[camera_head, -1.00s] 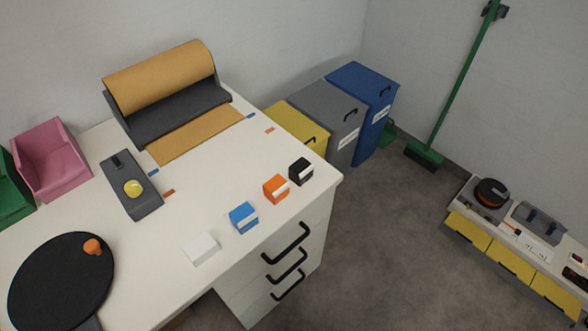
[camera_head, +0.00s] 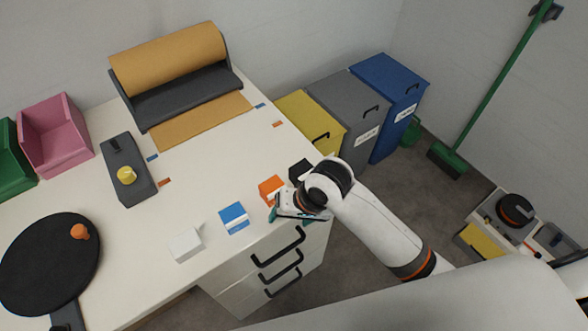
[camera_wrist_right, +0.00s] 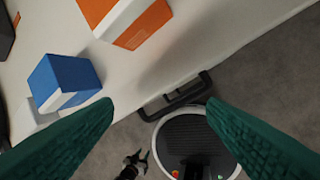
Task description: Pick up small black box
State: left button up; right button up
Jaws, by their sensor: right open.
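The small black box (camera_head: 299,169) stands near the right front corner of the white table, at the far right end of a row of small boxes. My right wrist hides part of it in the head view. My right gripper (camera_head: 290,217) is open and empty at the table's front edge, on the near side of the black and orange boxes. Its two green fingers spread wide in the right wrist view (camera_wrist_right: 160,112). That view shows the orange box (camera_wrist_right: 128,20) and blue box (camera_wrist_right: 64,80), but not the black box.
The orange (camera_head: 271,188), blue (camera_head: 234,217) and white (camera_head: 186,245) boxes stand left of the black one. Drawer handles (camera_head: 278,247) stick out below the table edge. Bins (camera_head: 345,103) stand beyond the table. The table middle is clear.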

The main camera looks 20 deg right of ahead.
aim_at(302, 168)
jog(key=w+d+r+m+g+h, duration=0.1)
jog(key=w+d+r+m+h, duration=0.15)
jog(key=w+r+m, duration=0.3)
jog(key=w+d+r+m+g+h, duration=0.1)
jog(key=w+d+r+m, duration=0.35)
jog(key=w, duration=0.25)
jog(key=shift+m, duration=0.5)
jog(key=f, duration=0.6)
jog(key=shift+w+a+f, duration=0.1)
jog(key=shift+w+a, duration=0.05)
jog(key=shift+a, duration=0.1)
jog(key=shift+a+f+p, duration=0.2)
jog(key=shift+f+p, duration=0.15)
jog(key=shift+f, duration=2.5)
jog(key=c, duration=1)
